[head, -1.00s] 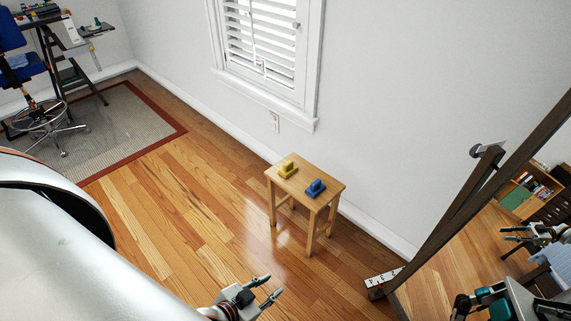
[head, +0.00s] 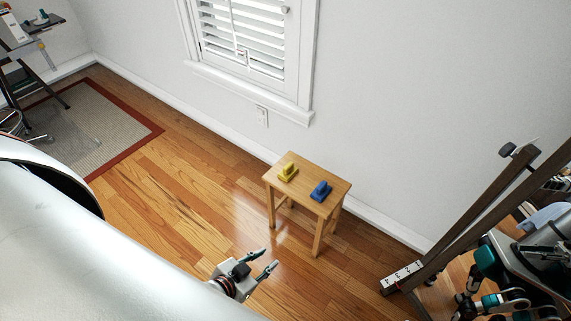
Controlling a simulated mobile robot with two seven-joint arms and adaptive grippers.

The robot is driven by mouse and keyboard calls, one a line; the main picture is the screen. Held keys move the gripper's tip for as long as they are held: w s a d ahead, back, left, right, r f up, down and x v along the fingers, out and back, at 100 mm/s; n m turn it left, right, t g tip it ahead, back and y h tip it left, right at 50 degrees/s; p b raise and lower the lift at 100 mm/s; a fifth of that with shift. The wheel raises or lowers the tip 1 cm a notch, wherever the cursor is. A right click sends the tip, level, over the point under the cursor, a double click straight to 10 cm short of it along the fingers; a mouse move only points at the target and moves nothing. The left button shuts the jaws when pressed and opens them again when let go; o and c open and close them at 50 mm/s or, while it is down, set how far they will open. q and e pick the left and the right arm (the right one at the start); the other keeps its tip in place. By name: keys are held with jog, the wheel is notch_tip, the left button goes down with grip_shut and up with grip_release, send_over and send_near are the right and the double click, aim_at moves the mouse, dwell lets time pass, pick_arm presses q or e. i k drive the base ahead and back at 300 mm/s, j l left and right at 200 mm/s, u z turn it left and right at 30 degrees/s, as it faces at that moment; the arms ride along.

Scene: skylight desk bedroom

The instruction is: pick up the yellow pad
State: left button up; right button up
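The yellow pad (head: 287,173) sits on top of a small wooden stool (head: 309,172), on its left side. It has a raised part on a flat base. My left gripper (head: 269,258) is at the bottom middle of the head view, in front of and below the stool in the picture. Its two fingers are apart with nothing between them, well clear of the pad. My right gripper does not show directly.
A blue pad (head: 320,190) sits on the stool, right of the yellow one. A wall with a shuttered window (head: 245,45) is behind. A leaning dark-framed mirror (head: 470,220) at the right reflects robot arms. Wooden floor (head: 165,215) left of the stool is clear.

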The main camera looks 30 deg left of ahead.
aim_at(289, 170)
jog(key=i+j, duration=0.15)
jog(key=j, duration=0.15)
jog(key=i+j+z, duration=0.1)
jog(key=j, duration=0.25)
jog(key=i+j, duration=0.1)
jog(key=j, duration=0.2)
jog(key=i+j+z, duration=0.2)
jog(key=i+j, duration=0.45)
jog(key=j, duration=0.1)
